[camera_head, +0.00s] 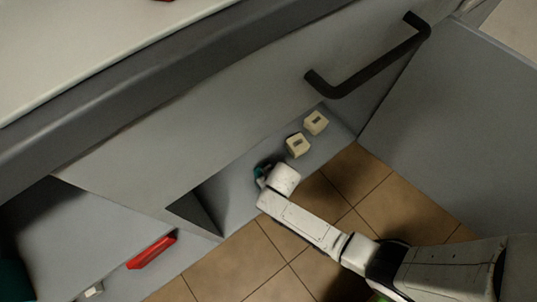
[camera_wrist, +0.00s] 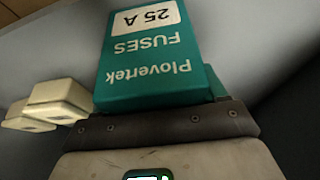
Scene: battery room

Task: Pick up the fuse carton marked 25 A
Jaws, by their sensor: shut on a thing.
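The teal fuse carton (camera_wrist: 150,62) fills the middle of the wrist view. Its label reads Plovertek FUSES and 25 A, upside down in the picture. My gripper (camera_head: 264,177) is shut on this carton at the grey shelf in the head view. In the wrist view the dark gripper edge lies across the carton's near end. More teal shows at its right; I cannot tell whether it is the same carton. Whether the carton touches the shelf is hidden.
Two cream boxes (camera_head: 298,145) (camera_head: 316,122) stand close by on the shelf (camera_head: 232,190). A dark bar handle (camera_head: 370,72) juts out above. A red box (camera_head: 151,252) and a small white thing (camera_head: 93,290) lie lower left. A grey panel (camera_head: 450,120) stands at right.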

